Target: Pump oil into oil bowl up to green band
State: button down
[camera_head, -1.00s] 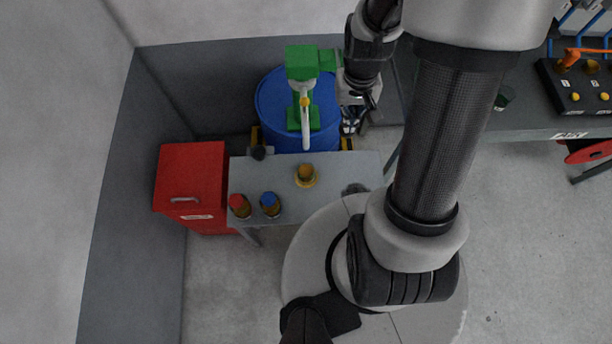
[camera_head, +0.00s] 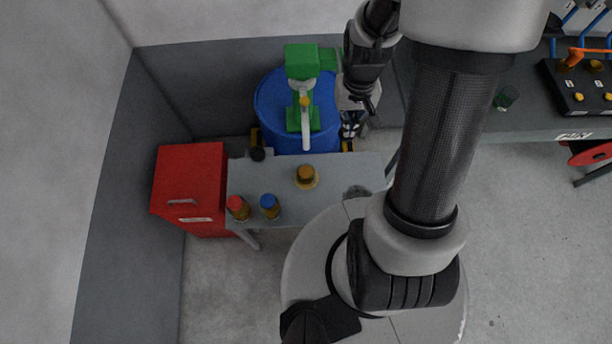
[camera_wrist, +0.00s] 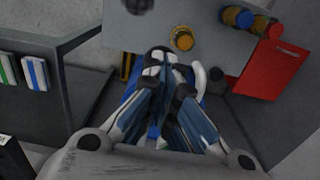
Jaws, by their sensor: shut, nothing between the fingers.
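A green pump (camera_head: 301,62) stands on a blue drum (camera_head: 268,105) at the back, and its pale spout (camera_head: 306,132) points down and forward. The oil bowl (camera_head: 306,170), amber with a yellow rim, sits on the grey table in front of the spout end. It also shows in the wrist view (camera_wrist: 183,39). The green band and exact oil level are too small to make out. My gripper (camera_head: 350,127) is shut and empty, just right of the pump and drum. In the wrist view my gripper's fingertips (camera_wrist: 160,55) lie close together, with part of the white spout (camera_wrist: 198,80) to their right.
A red cabinet (camera_head: 188,185) stands at the left. A workbench (camera_head: 480,118) is at the right. Walls close in behind the drum.

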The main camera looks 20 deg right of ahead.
notch_tip(320, 180, up, 18)
jog(key=w+p, duration=0.1)
jog(key=p, duration=1.2)
jog(key=shift+w+d+p, duration=0.2)
jog(key=shift+w+p, duration=0.1)
jog(key=s+a+f+n+t+b, duration=0.1)
jog(key=s+a+b, duration=0.4)
jog(key=b, duration=0.6)
jog(key=s+a+f+n+t+b, duration=0.2)
jog(key=s+a+b, duration=0.3)
jog(key=s+b, duration=0.3)
jog(key=t+b, duration=0.1)
jog(key=b, duration=0.3)
jog(key=shift+s+a+f+t, duration=0.2)
jog(key=shift+a+t, duration=0.1)
